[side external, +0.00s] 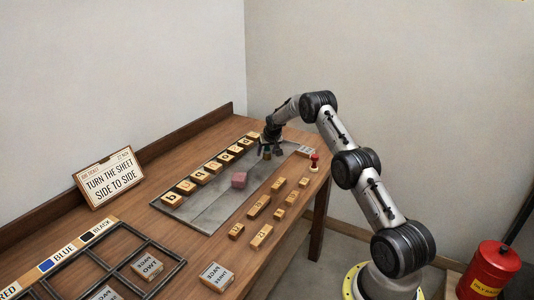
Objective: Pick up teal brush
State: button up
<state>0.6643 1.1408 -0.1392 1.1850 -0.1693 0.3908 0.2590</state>
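My gripper (271,152) points down at the far end of the grey metal plate (205,208), by the end of the row of letter blocks. Small dark, greenish and yellowish shapes show at its fingers. I cannot make out a teal brush for certain among them. The fingers are too small to tell whether they are open or shut, or whether they hold or touch anything.
A pinkish-red block (239,180) sits on the plate beside the letter blocks (199,178). Several wooden blocks (259,206) and a red-handled stamp (314,162) stand right of the plate. A sign (109,178) and a dark rack (98,255) are at left.

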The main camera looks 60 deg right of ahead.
grip_shut()
jog(key=shift+r, duration=0.1)
